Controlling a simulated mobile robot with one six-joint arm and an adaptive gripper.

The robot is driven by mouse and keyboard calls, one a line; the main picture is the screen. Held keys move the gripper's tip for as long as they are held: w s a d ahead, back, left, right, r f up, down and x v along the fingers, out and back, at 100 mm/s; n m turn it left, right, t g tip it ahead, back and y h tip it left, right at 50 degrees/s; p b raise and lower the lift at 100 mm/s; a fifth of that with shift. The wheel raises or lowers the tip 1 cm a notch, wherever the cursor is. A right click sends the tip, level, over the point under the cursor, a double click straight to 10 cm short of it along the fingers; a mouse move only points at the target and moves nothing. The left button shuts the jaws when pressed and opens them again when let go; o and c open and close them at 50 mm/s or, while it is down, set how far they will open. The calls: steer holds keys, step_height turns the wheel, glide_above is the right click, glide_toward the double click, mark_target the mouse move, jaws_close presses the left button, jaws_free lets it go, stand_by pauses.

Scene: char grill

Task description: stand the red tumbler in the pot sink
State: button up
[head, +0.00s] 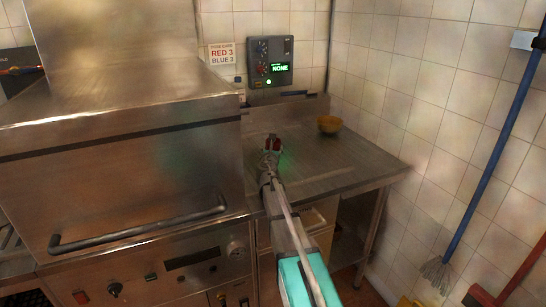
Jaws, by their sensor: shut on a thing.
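The red tumbler (273,142) shows as a small dark red shape over the back left part of the steel table, at the far end of my arm. My gripper (271,153) is shut on it. The fingers are small and partly hidden by my wrist from this angle. I cannot tell whether the tumbler touches the table top or is just above it. No pot sink can be made out in this view.
A large steel hooded machine (120,160) stands close on the left. A control box (270,62) hangs on the back wall. A blue-handled mop (490,150) leans at right.

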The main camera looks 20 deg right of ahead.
steer(key=shift+f+b, duration=0.85)
steer(key=shift+f, duration=0.35)
steer(key=o, duration=1.1)
steer(key=shift+f, duration=0.1)
steer(key=shift+r, duration=0.25)
steer(key=shift+v, duration=3.8)
